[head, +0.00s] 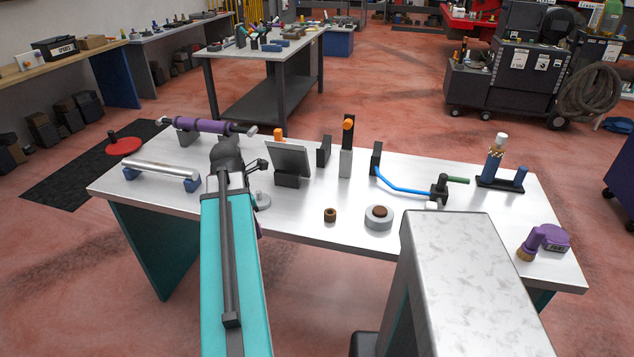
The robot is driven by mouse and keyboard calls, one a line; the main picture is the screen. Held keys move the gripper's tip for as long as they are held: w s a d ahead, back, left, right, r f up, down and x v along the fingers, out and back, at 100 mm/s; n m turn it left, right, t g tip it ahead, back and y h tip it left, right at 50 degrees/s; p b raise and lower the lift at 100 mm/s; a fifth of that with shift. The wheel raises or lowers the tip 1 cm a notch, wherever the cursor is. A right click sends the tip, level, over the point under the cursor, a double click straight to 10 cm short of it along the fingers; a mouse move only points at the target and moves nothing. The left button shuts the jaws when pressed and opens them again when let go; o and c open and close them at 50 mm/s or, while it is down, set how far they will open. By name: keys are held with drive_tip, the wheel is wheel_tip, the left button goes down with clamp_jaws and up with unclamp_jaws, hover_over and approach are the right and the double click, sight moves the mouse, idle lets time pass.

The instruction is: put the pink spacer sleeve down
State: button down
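I cannot make out a pink spacer sleeve anywhere in the head view. My teal arm reaches up from the bottom over the left part of the metal workbench (300,231). My gripper (261,165) seems to be the small dark part at the arm's far end, beside the tilted grey panel. Its fingers are too small and too covered by the arm to tell whether they are open or hold something. A small brown ring (330,215) and a grey ring with a brown centre (379,217) sit on the bench's front half.
A purple cylinder (200,125) and a silver tube on blue supports (160,173) lie at left. The tilted panel (288,160), upright blocks, a blue hose (402,190) and a purple tool (548,238) occupy the rest. Bare bench shows between the rings and panel.

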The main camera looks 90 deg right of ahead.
drive_tip(key=s, duration=0.8)
drive_tip(key=shift+s+d+f, duration=0.15)
drive_tip(key=shift+d+f, duration=0.1)
drive_tip(key=shift+d, duration=0.2)
drive_tip(key=shift+d, duration=0.1)
drive_tip(key=d+p, duration=0.1)
drive_tip(key=d, duration=0.4)
drive_tip(key=s+d+f+p, duration=0.1)
drive_tip(key=d, duration=0.4)
drive_tip(key=d+p, duration=0.2)
drive_tip(key=d, duration=0.3)
drive_tip(key=shift+s+d+f, duration=0.25)
drive_tip(key=shift+s+d, duration=0.1)
drive_tip(key=shift+f+p, duration=0.65)
drive_tip(key=shift+f, duration=1.1)
drive_tip(key=shift+f, duration=0.15)
